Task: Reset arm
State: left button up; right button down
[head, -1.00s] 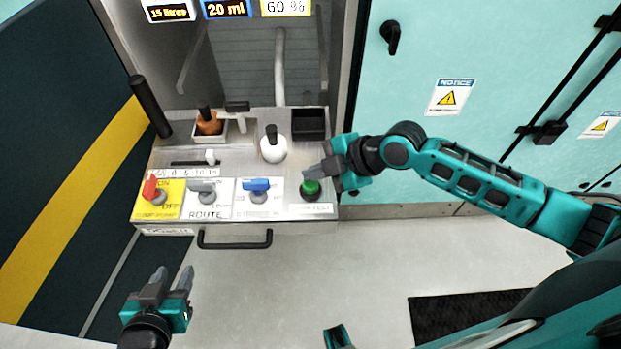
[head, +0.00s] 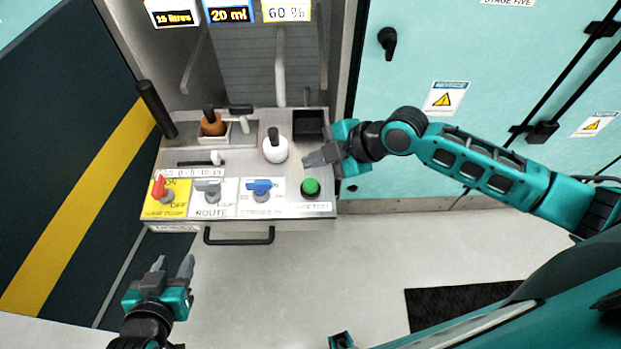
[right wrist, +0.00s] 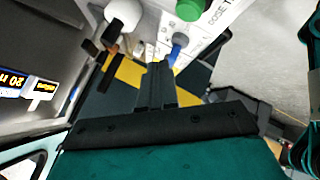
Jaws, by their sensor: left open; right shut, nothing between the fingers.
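My right gripper (head: 306,161) is shut and empty.
The panel carries a red switch (head: 159,186), a grey switch (head: 208,187) and a blue switch (head: 260,186). A black handle (head: 239,238) juts out in front. Teal cabinets (head: 430,60) stand at right.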

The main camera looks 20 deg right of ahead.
dwell(0.6)
jog(key=shift+s+a+f, duration=0.1)
jog(key=shift+s+a, duration=0.05)
jog(key=s+f+m+t, duration=0.1)
jog(key=m, duration=0.2)
jog(key=s+f+m+t, duration=0.1)
jog(key=m, duration=0.2)
jog(key=s+a+f+m+t+h, duration=0.1)
jog(key=m, duration=0.1)
jog(key=shift+f+m+t, duration=0.2)
jog(key=shift+m+t, duration=0.1)
jog(key=shift+m, duration=0.1)
jog(key=s+d+f+m+t+h, duration=0.2)
jog(key=s+d+f+m+h, duration=0.1)
jog(key=s+d+m, duration=0.3)
jog(key=s+m+h, duration=0.1)
jog(key=m, duration=0.1)
jog(key=shift+s+f+m+h, duration=0.15)
jog(key=shift+f+m+h, duration=0.15)
jog(key=shift+f, duration=0.1)
jog(key=c, duration=1.8)
grip_release()
